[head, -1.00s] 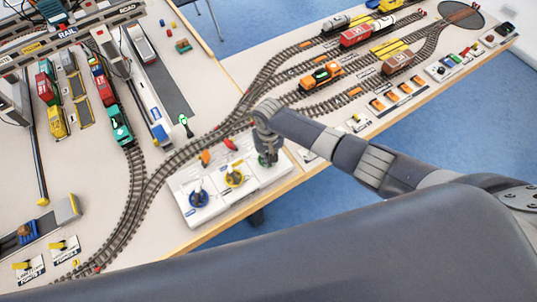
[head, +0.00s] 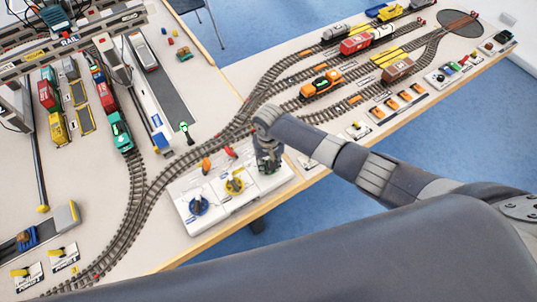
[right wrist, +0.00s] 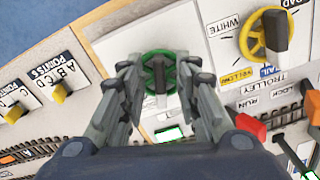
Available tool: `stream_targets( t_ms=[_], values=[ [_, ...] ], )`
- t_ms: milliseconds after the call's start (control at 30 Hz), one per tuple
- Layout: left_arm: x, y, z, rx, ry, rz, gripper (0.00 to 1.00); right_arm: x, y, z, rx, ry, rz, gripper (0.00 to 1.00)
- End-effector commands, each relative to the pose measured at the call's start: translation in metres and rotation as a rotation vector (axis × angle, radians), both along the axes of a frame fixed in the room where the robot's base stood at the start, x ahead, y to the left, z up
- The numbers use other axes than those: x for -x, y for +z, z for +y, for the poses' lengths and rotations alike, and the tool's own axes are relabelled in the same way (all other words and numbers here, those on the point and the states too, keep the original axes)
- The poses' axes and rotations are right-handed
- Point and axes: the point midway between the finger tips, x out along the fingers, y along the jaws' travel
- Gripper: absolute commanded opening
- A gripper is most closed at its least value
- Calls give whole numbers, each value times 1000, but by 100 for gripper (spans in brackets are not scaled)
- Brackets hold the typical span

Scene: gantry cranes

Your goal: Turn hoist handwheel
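A white control panel (head: 222,212) at the table's front edge carries a blue wheel (head: 198,206), a yellow wheel (head: 235,186) and a green wheel with a dark bar across it. The green wheel shows in the right wrist view (right wrist: 150,76); no name for it is readable there. The yellow wheel (right wrist: 250,35) is to its right in that view. My right gripper (head: 268,164) points down over the panel's right end. In the right wrist view its fingers (right wrist: 158,66) are apart, one on each side of the green wheel, with small gaps. My left gripper is out of view.
Orange (head: 206,164) and red (head: 230,152) levers stand on the panel's rear side. Tracks curve behind it, with an orange locomotive (head: 321,84) farther right. A green-topped signal (head: 184,128) stands behind the panel. Points switches (right wrist: 60,92) lie left in the right wrist view.

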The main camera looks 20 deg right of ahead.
Motion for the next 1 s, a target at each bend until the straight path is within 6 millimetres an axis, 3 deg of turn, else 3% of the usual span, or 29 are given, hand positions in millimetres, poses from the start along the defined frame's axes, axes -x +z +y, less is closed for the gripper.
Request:
stream_targets(
  t_ms=[500, 700, 1000],
  values=[
    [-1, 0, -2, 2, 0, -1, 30, -1, 96, 0, -1, 0, -4, 30],
    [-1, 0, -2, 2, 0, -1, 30, -1, 112, -1, 0, -1, -2, 30],
    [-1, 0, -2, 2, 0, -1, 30, -1, 113, -1, 1, -1, -2, 30]
  ],
)
